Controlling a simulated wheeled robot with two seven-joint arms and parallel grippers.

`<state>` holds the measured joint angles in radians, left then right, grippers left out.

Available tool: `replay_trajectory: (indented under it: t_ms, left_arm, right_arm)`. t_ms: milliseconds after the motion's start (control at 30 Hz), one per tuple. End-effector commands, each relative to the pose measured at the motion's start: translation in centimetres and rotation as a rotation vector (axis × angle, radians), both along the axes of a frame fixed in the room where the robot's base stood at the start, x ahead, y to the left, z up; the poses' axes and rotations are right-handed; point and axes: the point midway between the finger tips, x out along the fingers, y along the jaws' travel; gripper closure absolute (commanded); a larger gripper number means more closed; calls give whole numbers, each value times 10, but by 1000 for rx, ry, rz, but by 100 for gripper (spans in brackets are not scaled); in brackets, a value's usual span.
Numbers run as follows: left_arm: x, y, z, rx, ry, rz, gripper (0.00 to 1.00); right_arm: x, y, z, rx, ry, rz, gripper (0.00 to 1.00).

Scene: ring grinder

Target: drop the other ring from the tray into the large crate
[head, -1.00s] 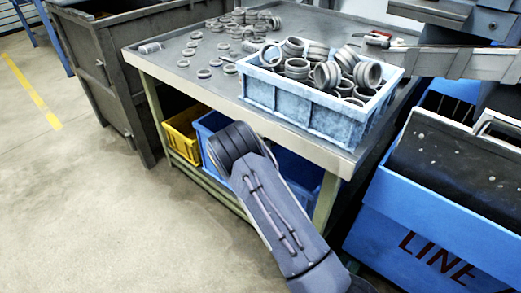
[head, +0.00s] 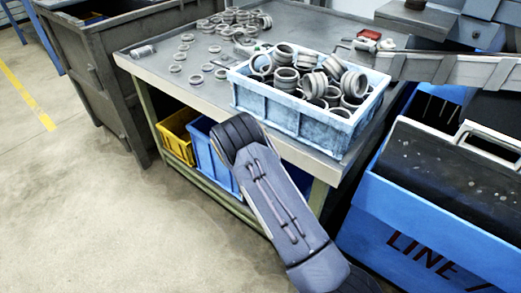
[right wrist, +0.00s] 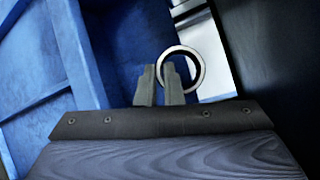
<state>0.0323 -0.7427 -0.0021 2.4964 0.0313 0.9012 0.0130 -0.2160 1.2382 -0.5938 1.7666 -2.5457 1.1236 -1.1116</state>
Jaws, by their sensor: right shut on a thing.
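In the right wrist view my right gripper (right wrist: 160,72) is shut on a metal ring (right wrist: 196,58), pinching its left side. The ring's hole faces the camera. In the head view my right arm reaches up from the bottom right to the table's front edge; its fingers and the ring are hidden there. A light-blue crate (head: 285,117) full of grey rings stands on the table's right part. More loose rings (head: 232,18) lie at the back left of the table. I cannot tell which container is the tray. My left gripper is not in view.
The metal table (head: 160,70) has yellow (head: 176,136) and blue bins below it. A big dark metal bin (head: 110,80) stands at left, a blue container marked LINE (head: 400,215) at right. Blue walls (right wrist: 45,75) fill the right wrist view's left. The floor at left is clear.

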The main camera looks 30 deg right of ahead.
Motion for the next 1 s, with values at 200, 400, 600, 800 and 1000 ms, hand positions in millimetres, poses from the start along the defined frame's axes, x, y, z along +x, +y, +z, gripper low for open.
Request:
replay_trajectory:
  t_ms: [200, 400, 600, 800, 1000]
  left_arm:
    - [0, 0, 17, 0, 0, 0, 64]
    - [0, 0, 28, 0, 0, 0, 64]
    - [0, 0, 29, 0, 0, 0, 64]
    - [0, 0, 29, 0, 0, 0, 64]
    - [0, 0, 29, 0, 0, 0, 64]
  right_arm:
    - [6, -33, 30, 5, -28, -45, 100]
    - [6, -34, 30, 65, -1, -44, 100]
    - [6, -31, 25, 90, 11, -41, 100]
    - [5, -28, 23, 94, 16, -35, 86]
    - [5, -27, 22, 97, 19, -33, 67]
